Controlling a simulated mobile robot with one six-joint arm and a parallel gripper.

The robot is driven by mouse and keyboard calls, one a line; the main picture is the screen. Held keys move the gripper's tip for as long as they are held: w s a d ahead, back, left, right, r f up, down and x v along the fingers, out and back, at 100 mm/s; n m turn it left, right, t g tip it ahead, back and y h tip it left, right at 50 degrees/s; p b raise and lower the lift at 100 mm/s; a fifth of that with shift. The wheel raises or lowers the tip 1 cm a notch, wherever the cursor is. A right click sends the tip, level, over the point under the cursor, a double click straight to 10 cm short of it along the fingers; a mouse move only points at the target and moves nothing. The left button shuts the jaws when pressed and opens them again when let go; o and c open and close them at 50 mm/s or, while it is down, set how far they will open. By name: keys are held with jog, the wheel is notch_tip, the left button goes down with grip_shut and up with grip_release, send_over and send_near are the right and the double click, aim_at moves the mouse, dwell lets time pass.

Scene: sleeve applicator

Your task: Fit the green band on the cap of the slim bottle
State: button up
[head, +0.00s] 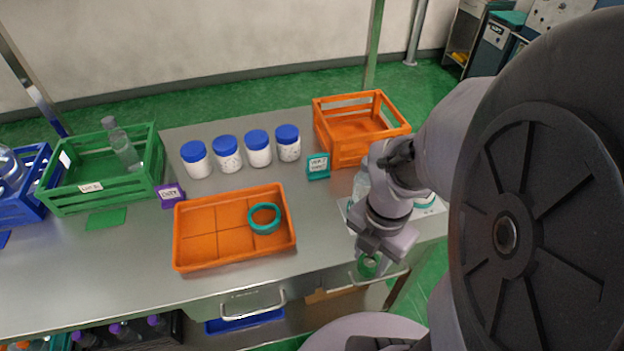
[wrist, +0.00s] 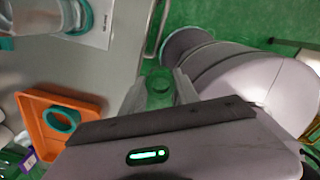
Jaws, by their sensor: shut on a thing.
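My gripper (head: 370,262) is shut on the green band (head: 368,266) and holds it out past the table's front edge. The band also shows between my fingertips in the wrist view (wrist: 159,86), seen against the green floor. A clear bottle (head: 361,186) stands on the table behind my wrist in the head view, partly hidden by my arm. In the wrist view clear bottle shapes (wrist: 35,14) show at the top left, cut off by the frame. I cannot tell which is the slim bottle, and its cap is not clearly seen.
An orange tray (head: 195,262) holds a teal band (head: 264,218). Several white jars with blue lids (head: 227,152) stand behind it. An orange crate (head: 348,151) is at the back right, a green crate (head: 85,202) with a clear bottle (head: 122,147) at left. Bare tabletop lies front left.

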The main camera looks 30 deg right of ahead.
jog(key=shift+s+r, duration=0.1)
jog(key=shift+s, duration=0.05)
notch_tip(320, 180, up, 3)
jog(key=p, duration=0.3)
